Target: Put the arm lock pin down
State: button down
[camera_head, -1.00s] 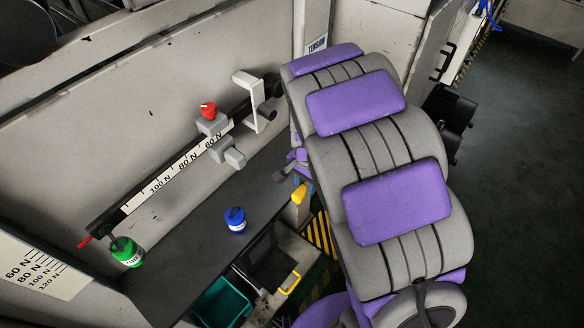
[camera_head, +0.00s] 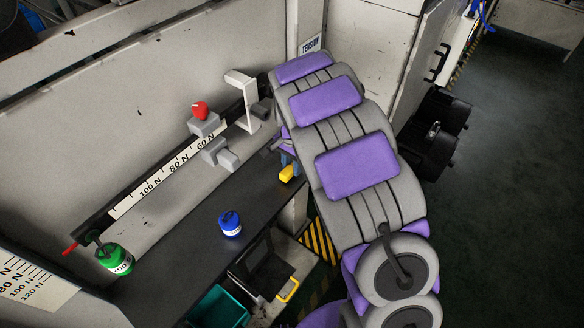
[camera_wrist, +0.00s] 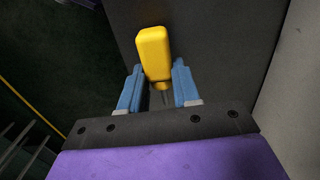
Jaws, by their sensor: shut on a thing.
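The arm lock pin (camera_head: 286,173) shows as a yellow handle at the right edge of the dark shelf (camera_head: 190,250). In the wrist view the yellow handle of the pin (camera_wrist: 154,50) stands between two blue fingers, with a thin metal shaft partly visible below it. My gripper (camera_wrist: 157,78) is shut on the pin. In the head view my gripper (camera_head: 288,160) is mostly hidden behind my grey and purple arm. The dark surface lies behind the handle; I cannot tell whether the pin touches it.
A blue weight (camera_head: 230,225) stands on the shelf and a green weight (camera_head: 115,258) hangs at the scale beam's left end. A red knob (camera_head: 201,110) sits on a grey slider on the beam. A teal bin (camera_head: 220,308) and black bin (camera_head: 262,272) are below the shelf.

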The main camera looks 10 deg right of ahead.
jog(key=shift+f, duration=0.6)
jog(key=shift+r, duration=0.1)
jog(key=c, duration=0.8)
grip_release()
